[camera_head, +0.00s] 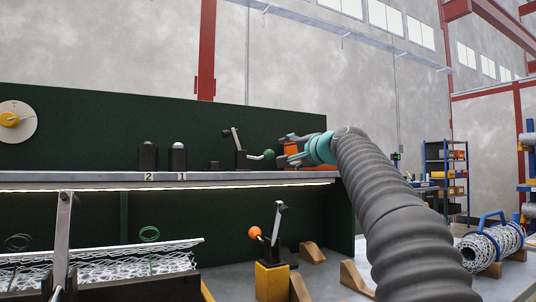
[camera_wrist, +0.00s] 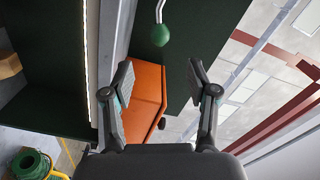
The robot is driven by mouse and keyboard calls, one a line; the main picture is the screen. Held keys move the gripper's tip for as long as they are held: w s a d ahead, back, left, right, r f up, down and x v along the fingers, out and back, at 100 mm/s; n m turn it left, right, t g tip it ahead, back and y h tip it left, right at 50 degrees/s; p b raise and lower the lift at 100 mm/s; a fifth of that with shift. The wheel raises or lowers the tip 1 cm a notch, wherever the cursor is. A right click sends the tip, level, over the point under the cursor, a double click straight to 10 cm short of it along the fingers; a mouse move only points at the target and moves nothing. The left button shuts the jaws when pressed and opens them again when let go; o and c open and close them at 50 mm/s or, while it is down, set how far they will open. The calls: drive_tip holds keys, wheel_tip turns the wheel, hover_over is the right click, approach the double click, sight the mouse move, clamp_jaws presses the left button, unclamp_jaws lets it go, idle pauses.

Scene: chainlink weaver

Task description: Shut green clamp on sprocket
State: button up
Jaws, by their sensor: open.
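The green clamp (camera_head: 241,158) stands on the grey shelf, with a dark body, a raised metal bar and a green ball knob (camera_head: 268,154) pointing right. The knob also shows in the wrist view (camera_wrist: 161,35), hanging from a thin metal rod. My gripper (camera_head: 283,151) is just right of the knob. In the wrist view my gripper (camera_wrist: 158,77) has its fingers wide apart, with nothing between the pads; the knob is beyond the fingertips, roughly midway between them. I cannot make out a sprocket for sure.
An orange box (camera_wrist: 144,100) sits behind my fingers. Below, an orange-knobbed clamp (camera_head: 270,240) stands on a yellow block, beside a wire mesh (camera_head: 110,262).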

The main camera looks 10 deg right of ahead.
sight(271, 154)
drive_tip(key=p+x, duration=0.4)
drive_tip(key=x, duration=0.7)
drive_tip(key=shift+w, duration=0.1)
drive_tip(key=shift+f, duration=0.1)
clamp_jaws()
